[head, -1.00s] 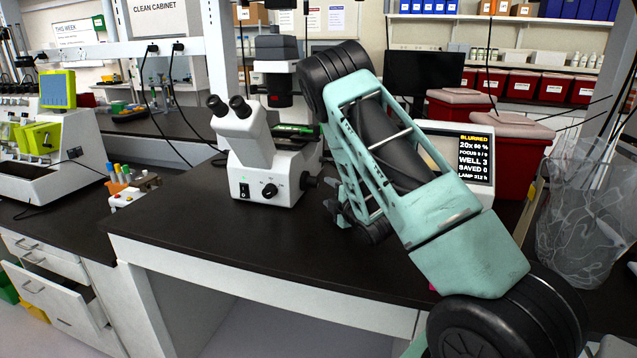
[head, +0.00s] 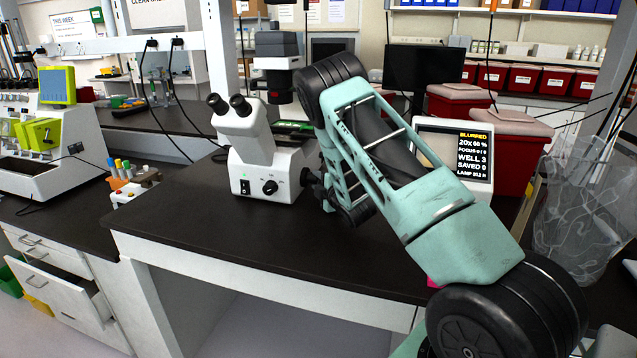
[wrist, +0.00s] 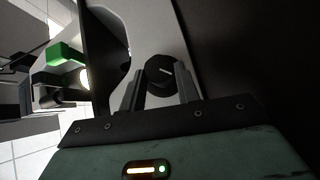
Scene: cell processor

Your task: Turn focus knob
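The white microscope (head: 262,165) stands on the black bench, with two black eyepieces at its upper left. Its focus knob (head: 304,177) is on the right side of the base, partly hidden by my arm. In the wrist view the round black knob (wrist: 160,72) with a white mark lies at the fingertips. My gripper (wrist: 159,75) is open, one finger on each side of the knob. The right finger looks very close to the knob; I cannot tell whether it touches. In the head view my gripper (head: 318,190) is right beside the microscope's base.
A small display (head: 468,160) right of my arm reads "BLURRED", 20x, WELL 3, SAVED 0. A second black knob (head: 270,187) is on the base's front. Red bins (head: 497,150) and a clear bag-like container (head: 580,220) stand at right. The bench front is clear.

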